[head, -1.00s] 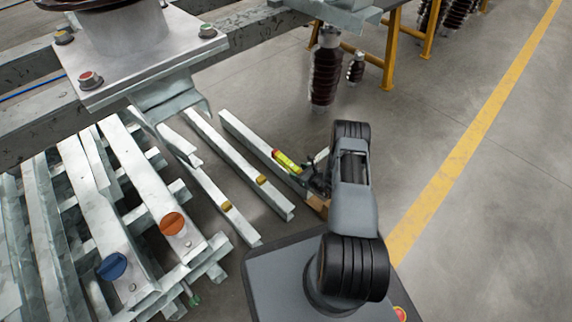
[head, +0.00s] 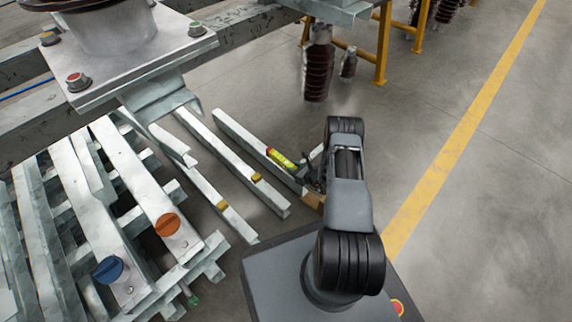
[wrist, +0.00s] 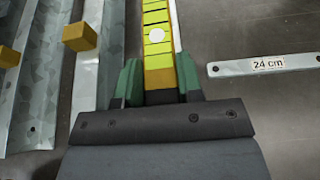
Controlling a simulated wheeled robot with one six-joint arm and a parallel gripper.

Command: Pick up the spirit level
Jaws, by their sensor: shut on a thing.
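The spirit level (head: 282,159) is a yellow-green bar with a red end, beside a long steel beam in the head view. In the wrist view the spirit level (wrist: 157,45) runs straight away from my gripper, with dark cross marks and a white round spot. My gripper (wrist: 160,82) is shut on its near end, with a green finger pad on each side. In the head view my gripper (head: 312,178) is small and partly hidden by my arm. I cannot tell whether the level is clear of what lies under it.
Steel beams (head: 235,163) lie to the left, with small yellow blocks (head: 256,177) on some. A flat bar labelled 24 cm (wrist: 262,66) lies on the right in the wrist view. A brown block (head: 314,200) is by my gripper. The floor to the right is open.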

